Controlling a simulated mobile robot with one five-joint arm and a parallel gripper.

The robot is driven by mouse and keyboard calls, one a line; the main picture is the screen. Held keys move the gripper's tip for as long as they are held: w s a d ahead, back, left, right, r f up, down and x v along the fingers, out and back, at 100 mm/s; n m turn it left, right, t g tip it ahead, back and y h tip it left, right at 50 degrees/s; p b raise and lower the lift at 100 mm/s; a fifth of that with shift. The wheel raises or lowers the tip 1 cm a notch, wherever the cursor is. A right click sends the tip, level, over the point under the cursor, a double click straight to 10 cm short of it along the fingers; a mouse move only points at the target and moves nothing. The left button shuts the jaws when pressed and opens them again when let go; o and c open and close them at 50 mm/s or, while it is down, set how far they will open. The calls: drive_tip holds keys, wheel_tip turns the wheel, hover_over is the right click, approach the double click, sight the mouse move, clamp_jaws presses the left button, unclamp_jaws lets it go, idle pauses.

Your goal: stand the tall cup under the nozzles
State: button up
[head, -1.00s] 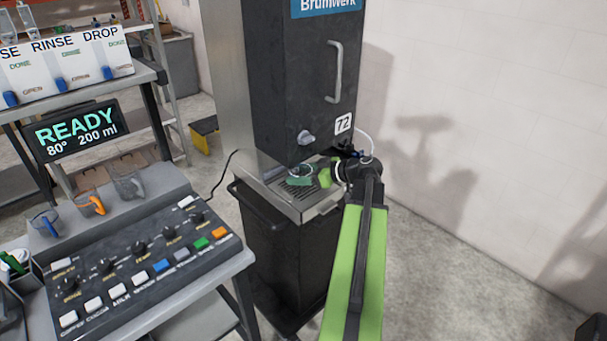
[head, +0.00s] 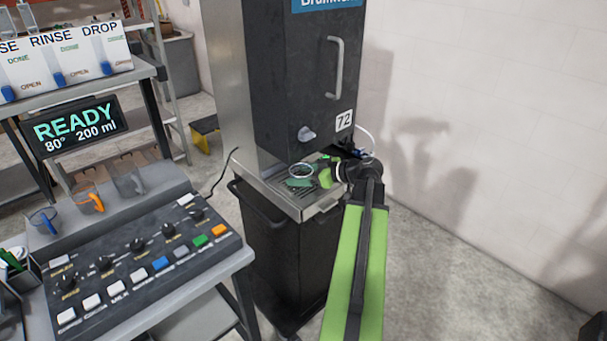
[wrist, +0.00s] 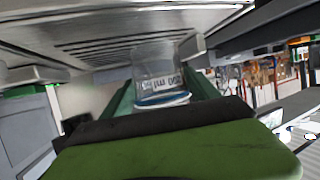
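The clear tall cup (head: 302,171) stands on the drip tray under the dispenser's front body. In the wrist view the cup (wrist: 160,80) shows a blue band and upside-down measure print. My gripper (head: 311,172) reaches in from the right at the height of the cup. Its green fingers lie on either side of the cup and look spread open. In the wrist view my gripper (wrist: 165,92) has the cup between its dark green fingers; whether they still touch it is hard to tell. The nozzles are hidden behind the dark dispenser (head: 300,80).
The slatted drip tray (head: 308,208) sits above a black bin-like base (head: 275,260). A button console (head: 140,265) with several measuring jugs (head: 90,198) stands at the left. A screen (head: 75,131) reads READY.

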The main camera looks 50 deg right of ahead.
drive_tip(key=o, duration=0.3)
drive_tip(key=shift+r, duration=0.1)
drive_tip(key=p+v, duration=0.6)
drive_tip(key=v, duration=1.1)
drive_tip(key=shift+s+p, duration=0.25)
drive_tip(key=shift+p, duration=0.1)
